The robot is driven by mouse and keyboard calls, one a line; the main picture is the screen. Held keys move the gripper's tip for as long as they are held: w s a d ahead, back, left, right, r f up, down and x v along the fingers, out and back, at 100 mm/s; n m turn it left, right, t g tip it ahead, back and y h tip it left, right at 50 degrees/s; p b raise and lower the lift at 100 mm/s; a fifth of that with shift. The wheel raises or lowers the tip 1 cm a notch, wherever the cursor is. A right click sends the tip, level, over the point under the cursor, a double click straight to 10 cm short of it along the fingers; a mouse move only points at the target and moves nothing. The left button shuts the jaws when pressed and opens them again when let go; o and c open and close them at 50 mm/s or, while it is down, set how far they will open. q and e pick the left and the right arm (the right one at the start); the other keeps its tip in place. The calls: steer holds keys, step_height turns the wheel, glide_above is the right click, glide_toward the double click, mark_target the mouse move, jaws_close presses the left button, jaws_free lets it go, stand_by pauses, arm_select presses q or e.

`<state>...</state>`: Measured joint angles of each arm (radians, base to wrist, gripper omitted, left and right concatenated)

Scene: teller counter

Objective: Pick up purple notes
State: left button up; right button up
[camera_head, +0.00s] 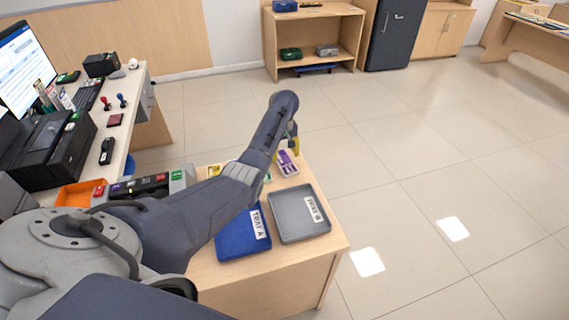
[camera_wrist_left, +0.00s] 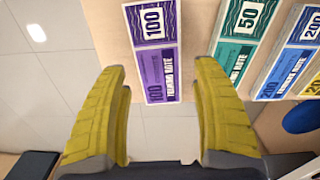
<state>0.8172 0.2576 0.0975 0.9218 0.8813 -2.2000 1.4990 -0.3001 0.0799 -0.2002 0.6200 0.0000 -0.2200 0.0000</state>
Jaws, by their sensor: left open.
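The purple notes (camera_head: 287,165), marked 100, lie near the far edge of the wooden desk. They also show in the left wrist view (camera_wrist_left: 155,58), at the top middle. My left gripper (camera_head: 291,138) is at the far end of my arm, close by the purple notes. In the left wrist view its two yellow fingers (camera_wrist_left: 160,75) are spread apart with nothing between them but the lower end of the notes in line with the gap. I cannot tell the exact height between them. My right gripper is not in view.
Green notes (camera_wrist_left: 240,42), blue notes (camera_wrist_left: 288,62) and yellow notes (camera_wrist_left: 312,88) lie right of the purple ones. A blue tray (camera_head: 232,246) and a grey tray (camera_head: 288,232) are on the desk. An orange bin (camera_head: 72,196) is left. Open floor lies beyond.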

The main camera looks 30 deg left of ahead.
mark_target(284, 161)
arm_select(q)
steer(key=shift+d+f, duration=0.15)
steer(key=shift+f, duration=1.95)
steer(key=c, duration=1)
